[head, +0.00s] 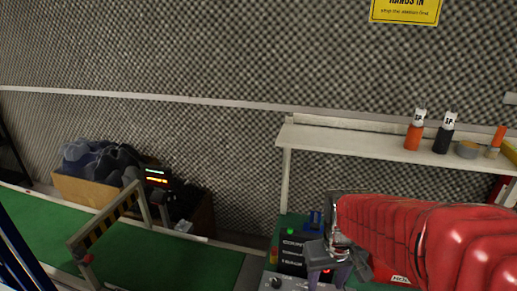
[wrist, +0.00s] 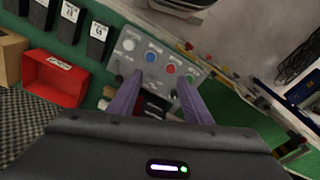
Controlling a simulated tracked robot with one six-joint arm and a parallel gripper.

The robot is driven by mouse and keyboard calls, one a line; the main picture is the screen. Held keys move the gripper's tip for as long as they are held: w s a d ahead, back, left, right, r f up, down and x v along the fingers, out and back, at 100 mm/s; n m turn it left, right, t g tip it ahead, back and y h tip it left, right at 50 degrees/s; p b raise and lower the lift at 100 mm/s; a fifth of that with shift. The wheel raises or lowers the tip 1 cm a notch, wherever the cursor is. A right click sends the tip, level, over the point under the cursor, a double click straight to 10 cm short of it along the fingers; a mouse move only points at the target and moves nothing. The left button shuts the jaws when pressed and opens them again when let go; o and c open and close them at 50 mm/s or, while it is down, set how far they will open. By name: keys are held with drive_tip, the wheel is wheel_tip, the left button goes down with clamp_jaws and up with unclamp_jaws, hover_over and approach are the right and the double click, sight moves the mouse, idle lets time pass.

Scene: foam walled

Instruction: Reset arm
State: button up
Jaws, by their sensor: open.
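My gripper shows at the bottom centre-right of the head view (head: 325,275), at the end of my red-sleeved arm. In the wrist view its two purple fingers (wrist: 160,100) stand apart with nothing held between them. Beyond the fingertips is a grey control panel (wrist: 155,55) with several coloured buttons. In the head view a control box (head: 290,255) with printed labels and a green light is beside my gripper. My gripper and arm hide part of that bench.
A white shelf (head: 360,143) holds an orange bottle (head: 414,135), a dark bottle (head: 443,138) and a small bowl (head: 467,149). A box of dark cloth (head: 90,190) and a striped barrier frame (head: 105,228) are at left. A red bin (wrist: 55,78) and black bins are near my gripper.

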drive_tip(key=s+r+m+t, duration=0.1)
drive_tip(key=s+r+t, duration=0.3)
drive_tip(key=s+r, duration=0.5)
wheel_tip(320, 180, up, 2)
drive_tip(key=shift+s+a+r+m+t, duration=0.1)
drive_tip(key=shift+s+a+m+t, duration=0.15)
drive_tip(key=shift+m+t, duration=0.05)
